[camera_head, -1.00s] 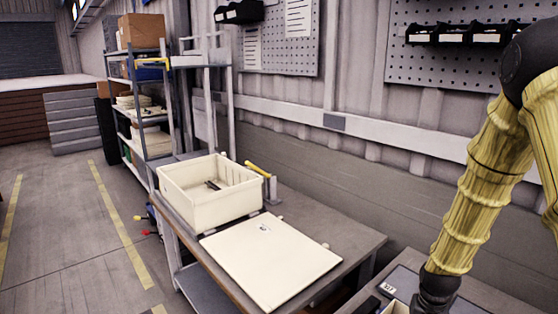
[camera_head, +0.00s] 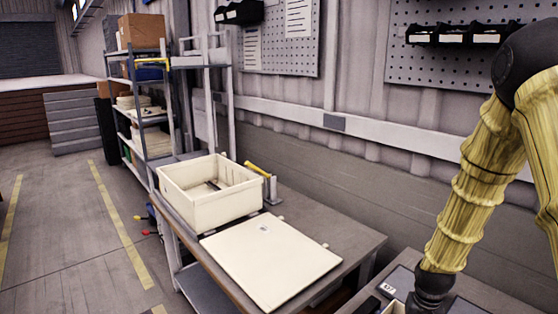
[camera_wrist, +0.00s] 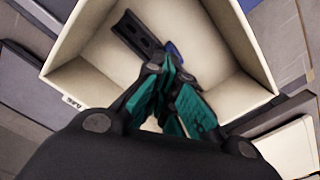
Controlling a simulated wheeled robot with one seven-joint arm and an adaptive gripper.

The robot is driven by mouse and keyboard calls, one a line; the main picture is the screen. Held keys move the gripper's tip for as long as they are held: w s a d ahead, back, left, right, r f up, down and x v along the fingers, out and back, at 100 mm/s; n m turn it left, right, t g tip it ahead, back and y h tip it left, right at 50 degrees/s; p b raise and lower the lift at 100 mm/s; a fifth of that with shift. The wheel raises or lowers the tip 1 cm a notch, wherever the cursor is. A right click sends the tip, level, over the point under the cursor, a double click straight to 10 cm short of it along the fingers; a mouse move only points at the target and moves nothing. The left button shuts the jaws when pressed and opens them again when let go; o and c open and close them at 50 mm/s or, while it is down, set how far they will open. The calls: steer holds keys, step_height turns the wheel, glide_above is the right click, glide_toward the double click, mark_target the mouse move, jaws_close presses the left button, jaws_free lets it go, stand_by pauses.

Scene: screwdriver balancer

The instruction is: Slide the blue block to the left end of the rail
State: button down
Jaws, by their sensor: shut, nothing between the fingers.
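In the wrist view a dark rail (camera_wrist: 137,34) lies in a cream bin (camera_wrist: 105,78), slanting from upper left towards the middle. A small patch of the blue block (camera_wrist: 173,50) shows at the rail's lower right end, just beyond my fingertips. The rest of the block is hidden behind my gripper. My gripper (camera_wrist: 172,72), with teal finger pads, is shut and empty, reaching into the bin close to the block. I cannot tell whether it touches the block.
In the head view another cream bin (camera_head: 205,208) and a flat cream board (camera_head: 270,262) are on the workbench (camera_head: 345,238). A shelf (camera_head: 140,85) stands behind at left. The bin's walls surround my gripper closely in the wrist view.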

steer(key=shift+w+a+p, duration=0.35)
steer(key=shift+w+a, duration=1.7)
steer(key=shift+w, duration=0.3)
stand_by(3.2)
step_height(320, 180, up, 8)
steer(key=p, duration=0.6)
stand_by(0.7)
